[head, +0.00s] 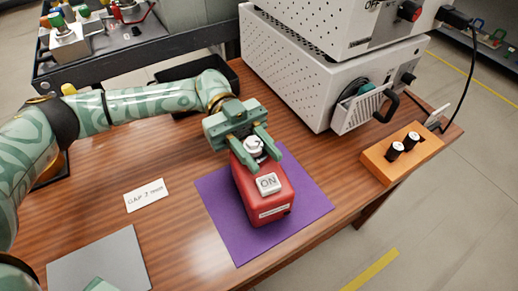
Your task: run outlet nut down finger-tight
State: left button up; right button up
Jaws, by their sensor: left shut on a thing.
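A red unit (257,195) with a white "ON" plate (269,183) on its top stands on a purple mat (218,213). A pale round fitting, which looks like the outlet nut (253,146), sits at the far end of the unit's top. My left gripper (256,148) reaches in from the left above it, shut with its two fingers on either side of the nut. The fingers partly hide the nut, and its thread cannot be seen.
White perforated cabinets (285,75) stand behind to the right, with a handled basket (362,110) at the front. An orange block (402,155) holding two dark vials is at right. A label card (146,195) and grey plate (100,262) lie left; wood between is clear.

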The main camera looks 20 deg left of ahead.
dwell(0.5)
pick_arm(q)
jog(key=o, duration=1)
jog(key=shift+b+v, duration=1.3)
jog(key=shift+v, duration=4.7)
pick_arm(e)
jog(key=shift+w+d+f+n+h, duration=0.1)
jog(key=shift+d+f+n+h, duration=0.2)
jog(key=shift+d+f, duration=0.4)
